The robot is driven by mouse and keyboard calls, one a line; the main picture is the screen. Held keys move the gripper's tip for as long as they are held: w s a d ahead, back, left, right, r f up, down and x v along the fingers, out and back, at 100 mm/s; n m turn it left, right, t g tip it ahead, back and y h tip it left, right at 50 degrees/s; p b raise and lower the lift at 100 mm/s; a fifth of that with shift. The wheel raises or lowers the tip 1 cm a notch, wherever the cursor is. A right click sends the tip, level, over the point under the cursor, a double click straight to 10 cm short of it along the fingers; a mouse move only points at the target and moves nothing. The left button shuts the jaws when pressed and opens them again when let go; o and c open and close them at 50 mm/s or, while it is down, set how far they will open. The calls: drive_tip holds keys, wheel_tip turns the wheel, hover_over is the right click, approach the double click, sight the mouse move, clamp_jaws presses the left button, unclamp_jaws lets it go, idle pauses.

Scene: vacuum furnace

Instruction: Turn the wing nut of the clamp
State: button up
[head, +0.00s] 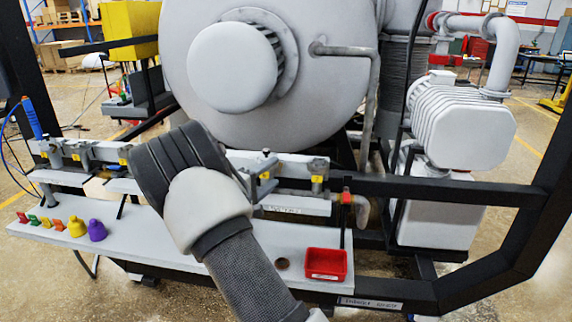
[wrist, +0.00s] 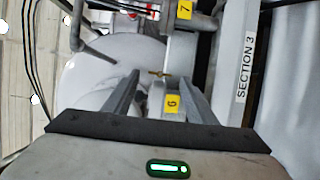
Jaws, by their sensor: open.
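In the wrist view my gripper (wrist: 160,80) is open, with one finger on each side of a clamp. The clamp carries a yellow label (wrist: 172,103) that reads 6. A small brass-coloured piece, which looks like the wing nut (wrist: 160,73), shows between the fingertips. I cannot tell whether either finger touches it. In the head view my own arm hides the fingers and this clamp. Other clamps with yellow labels stand along the same pipe rail, one (head: 265,177) just right of my arm and another (head: 317,176) further right.
A pale shelf (head: 240,240) runs below the rail. On it stand a red tray (head: 326,264), a yellow weight-like piece (head: 77,227), a purple one (head: 97,230) and small coloured pieces. The furnace (head: 300,90) is behind. A black frame (head: 455,190) closes the right side.

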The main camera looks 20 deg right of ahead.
sight(282, 165)
drive_tip(key=x, duration=0.9)
drive_tip(key=c, duration=1.1)
drive_tip(key=shift+f+n+b, duration=0.15)
drive_tip(key=shift+n+b, duration=0.15)
drive_tip(key=shift+b, duration=0.3)
drive_tip(key=shift+f+n+t+b, duration=0.1)
drive_tip(key=shift+n+t+b, duration=0.2)
drive_tip(key=shift+n+b, duration=0.3)
drive_tip(key=shift+a+n+h+b, duration=0.1)
drive_tip(key=shift+n+h+b, duration=0.4)
drive_tip(key=shift+n, duration=0.1)
drive_tip(key=shift+r+n+t, duration=0.4)
drive_tip(key=shift+r+n, duration=0.15)
drive_tip(key=shift+n, duration=0.25)
